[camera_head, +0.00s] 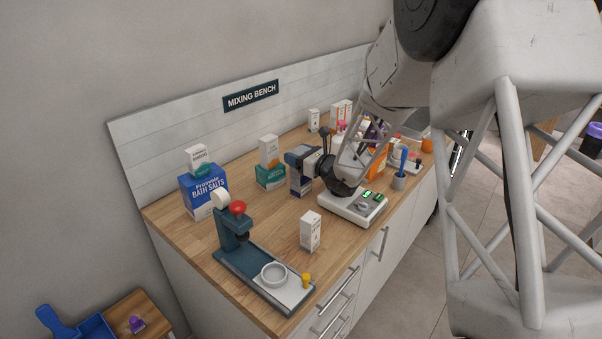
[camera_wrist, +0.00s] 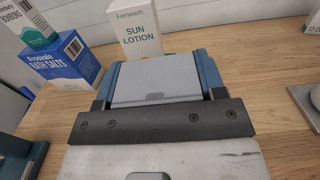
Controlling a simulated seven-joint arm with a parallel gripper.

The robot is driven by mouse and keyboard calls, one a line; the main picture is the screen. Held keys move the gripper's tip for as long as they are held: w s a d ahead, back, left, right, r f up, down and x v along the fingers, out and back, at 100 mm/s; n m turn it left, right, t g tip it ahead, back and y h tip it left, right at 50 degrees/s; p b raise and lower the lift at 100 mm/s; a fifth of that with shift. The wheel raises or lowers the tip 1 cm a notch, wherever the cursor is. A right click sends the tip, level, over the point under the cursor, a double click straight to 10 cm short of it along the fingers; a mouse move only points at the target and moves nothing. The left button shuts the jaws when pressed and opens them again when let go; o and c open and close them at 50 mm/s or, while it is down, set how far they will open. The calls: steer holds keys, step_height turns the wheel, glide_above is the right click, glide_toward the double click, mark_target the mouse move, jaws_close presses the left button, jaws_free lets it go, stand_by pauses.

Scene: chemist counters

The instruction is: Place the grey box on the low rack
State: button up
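I cannot make out a low rack for certain in either view.
A Sun Lotion box (camera_wrist: 138,34) stands on a green box (camera_head: 270,177) just behind. A blue Bath Salts box (camera_head: 203,191), a press (camera_head: 236,235), a white carton (camera_head: 310,231) and a scale (camera_head: 352,207) surround the gripper. A low wooden surface (camera_head: 150,305) is at bottom left.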

steer(key=c, duration=0.7)
steer(key=shift+o, duration=0.2)
steer(key=shift+r, duration=0.1)
steer(key=shift+r, duration=4.95)
